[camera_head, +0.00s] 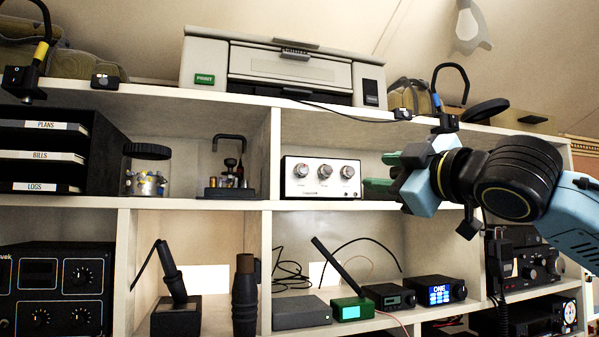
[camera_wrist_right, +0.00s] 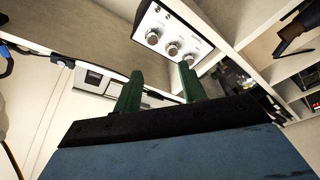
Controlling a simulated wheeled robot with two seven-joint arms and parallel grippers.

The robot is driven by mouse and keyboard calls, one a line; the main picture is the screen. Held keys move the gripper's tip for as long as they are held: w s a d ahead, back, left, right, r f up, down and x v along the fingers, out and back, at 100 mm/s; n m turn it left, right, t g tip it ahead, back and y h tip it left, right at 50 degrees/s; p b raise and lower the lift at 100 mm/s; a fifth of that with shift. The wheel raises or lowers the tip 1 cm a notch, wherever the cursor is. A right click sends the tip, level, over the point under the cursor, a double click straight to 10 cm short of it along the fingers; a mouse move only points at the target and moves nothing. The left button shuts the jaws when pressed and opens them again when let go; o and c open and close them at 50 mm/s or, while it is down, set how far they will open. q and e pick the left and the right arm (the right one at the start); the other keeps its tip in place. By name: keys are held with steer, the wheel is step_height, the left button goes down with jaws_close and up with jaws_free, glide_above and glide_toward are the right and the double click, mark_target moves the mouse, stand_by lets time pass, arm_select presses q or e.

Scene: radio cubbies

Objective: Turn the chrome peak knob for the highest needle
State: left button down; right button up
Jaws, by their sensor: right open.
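A white-fronted box (camera_head: 322,190) with three chrome knobs stands in the upper middle cubby. The knobs are the left one (camera_head: 301,170), the middle one (camera_head: 324,171) and the right one (camera_head: 347,172). Their labels are too small to read, so I cannot tell which is the peak knob. My right gripper (camera_head: 379,174) is open and empty, with green fingers just right of the box. In the wrist view the box (camera_wrist_right: 163,16) lies beyond the fingertips (camera_wrist_right: 161,70), and one fingertip overlaps the nearest knob (camera_wrist_right: 190,59) in the picture. My left gripper is not in view.
Cubby shelves (camera_head: 200,203) surround the box closely, with a divider (camera_head: 276,155) on its left. A printer (camera_head: 290,68) stands on the shelf above. Radios (camera_head: 440,291) sit below.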

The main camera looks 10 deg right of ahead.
steer(key=w+a+r+m+g+h+b, duration=0.2)
steer(key=a+r+m+h, duration=0.15)
steer(key=r+m, duration=0.2)
steer(key=m+g+h+b, duration=0.2)
steer(key=m+g+h, duration=0.1)
steer(key=m, duration=0.2)
glide_toward(328, 169)
arm_select(q)
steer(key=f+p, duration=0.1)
steer(key=p, duration=0.2)
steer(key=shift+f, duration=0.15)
arm_select(e)
steer(key=x, duration=0.7)
steer(key=shift+w+f, duration=0.15)
steer(key=shift+w, duration=0.05)
steer(key=shift+c, duration=0.3)
jaws_close()
